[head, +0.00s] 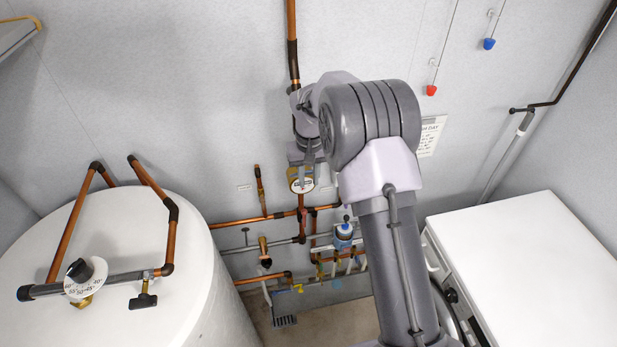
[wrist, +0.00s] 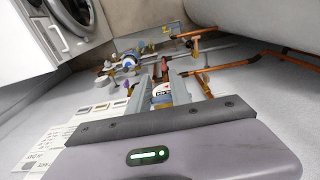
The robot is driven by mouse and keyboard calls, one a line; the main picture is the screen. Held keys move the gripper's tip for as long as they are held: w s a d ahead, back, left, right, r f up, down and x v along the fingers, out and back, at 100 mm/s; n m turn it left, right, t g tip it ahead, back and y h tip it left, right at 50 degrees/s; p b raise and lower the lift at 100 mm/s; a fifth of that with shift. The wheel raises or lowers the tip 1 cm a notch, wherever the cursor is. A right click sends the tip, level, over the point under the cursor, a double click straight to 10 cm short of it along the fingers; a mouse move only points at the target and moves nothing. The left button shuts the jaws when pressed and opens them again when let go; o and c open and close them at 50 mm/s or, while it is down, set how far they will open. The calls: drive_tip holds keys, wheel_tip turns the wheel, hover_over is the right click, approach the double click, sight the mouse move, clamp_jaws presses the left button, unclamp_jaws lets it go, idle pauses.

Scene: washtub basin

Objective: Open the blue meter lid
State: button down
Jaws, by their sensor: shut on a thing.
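My gripper (head: 303,168) is at the back wall, at a round white-faced meter (head: 301,184) with a brass rim on the copper pipe. In the wrist view my gripper (wrist: 163,82) is shut on a small part at this meter, whose white and bluish face (wrist: 162,93) shows between the fingers. I cannot tell whether that part is a lid, as the fingers hide it. A blue meter (head: 343,234) with a dark blue top sits lower right on the pipes, apart from my gripper. It also shows in the wrist view (wrist: 129,61).
Copper pipes (head: 262,218) and valves run along the wall around the meters. A white tank (head: 190,280) stands at the left and a white appliance (head: 530,265) at the right. Red (head: 431,90) and blue (head: 489,44) pull handles hang at the upper right.

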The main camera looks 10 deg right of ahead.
drive_tip(key=shift+r, duration=0.15)
drive_tip(key=c, duration=1.6)
unclamp_jaws()
drive_tip(key=o, duration=0.4)
drive_tip(key=shift+c, duration=0.2)
drive_tip(key=shift+o, duration=0.4)
drive_tip(key=shift+s, duration=0.2)
drive_tip(key=shift+w, duration=0.1)
